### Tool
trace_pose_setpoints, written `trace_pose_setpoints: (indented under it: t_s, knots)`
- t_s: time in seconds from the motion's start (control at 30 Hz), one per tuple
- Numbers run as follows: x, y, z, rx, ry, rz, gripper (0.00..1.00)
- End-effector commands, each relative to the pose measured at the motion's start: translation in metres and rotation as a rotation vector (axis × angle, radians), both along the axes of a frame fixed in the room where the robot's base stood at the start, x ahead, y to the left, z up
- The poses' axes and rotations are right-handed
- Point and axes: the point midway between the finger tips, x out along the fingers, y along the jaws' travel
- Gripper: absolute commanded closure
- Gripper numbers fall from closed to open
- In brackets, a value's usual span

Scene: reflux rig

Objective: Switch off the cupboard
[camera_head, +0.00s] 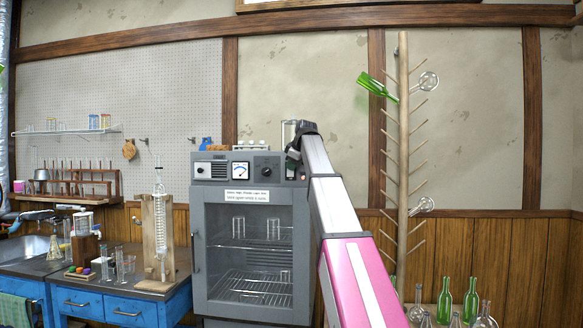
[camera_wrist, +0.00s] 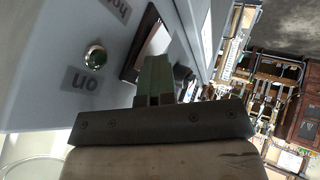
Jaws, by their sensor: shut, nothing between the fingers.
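The cupboard (camera_head: 195,240) is a grey cabinet with a glass door, which is shut, and glassware on wire shelves inside. Its top panel carries a white switch plate (camera_head: 203,170), a dial meter (camera_head: 238,170) and a dark knob (camera_head: 265,171). In the wrist view the tilted panel shows a round green-and-metal switch or lamp (camera_wrist: 95,57) between two dark labels, one reading "on". The meter's dark frame (camera_wrist: 130,68) and a dark knob (camera_wrist: 183,72) lie beyond. My gripper (camera_wrist: 154,66) is shut and empty, close to the panel near the meter. In the head view its fingertips are hidden.
Glassware and a small box stand on the cupboard's top.

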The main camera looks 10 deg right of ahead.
Motion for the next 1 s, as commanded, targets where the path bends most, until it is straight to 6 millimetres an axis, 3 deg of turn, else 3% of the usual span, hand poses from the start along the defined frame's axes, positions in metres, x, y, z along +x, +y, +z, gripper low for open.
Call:
trace_pose_setpoints:
  t_s: [1.0]
  knots:
    - [-0.001,0.001,0.016,-0.001,-0.002,0.000,1.00]
